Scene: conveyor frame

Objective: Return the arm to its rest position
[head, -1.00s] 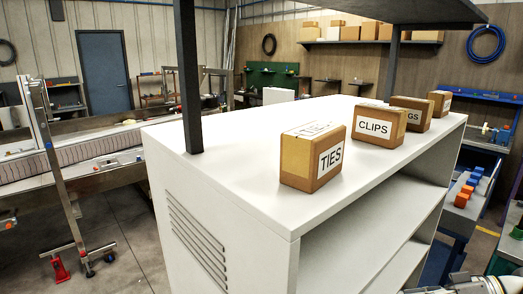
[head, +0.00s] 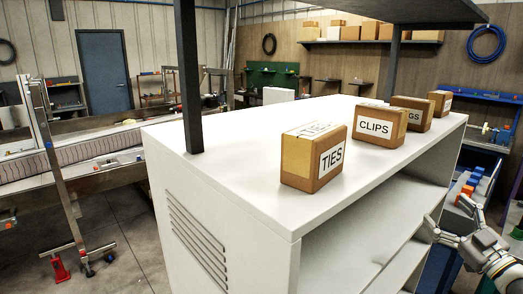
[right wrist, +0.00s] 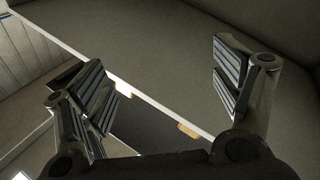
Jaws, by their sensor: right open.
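My right gripper (head: 452,222) is at the lower right of the head view, beside the open shelf side of the white cabinet (head: 240,215). Its fingers point toward the cabinet, and it is open and empty. In the right wrist view the fingers of my right gripper (right wrist: 165,85) stand wide apart with nothing between them. A pale edge and a grey surface show behind them. My left gripper is not in view.
Cardboard boxes marked TIES (head: 314,158) and CLIPS (head: 378,128), and one ending in GS (head: 411,113), stand in a row on the cabinet top. Black posts (head: 189,80) rise from it. A conveyor (head: 90,165) is at left. Orange and blue bins (head: 467,187) are at right.

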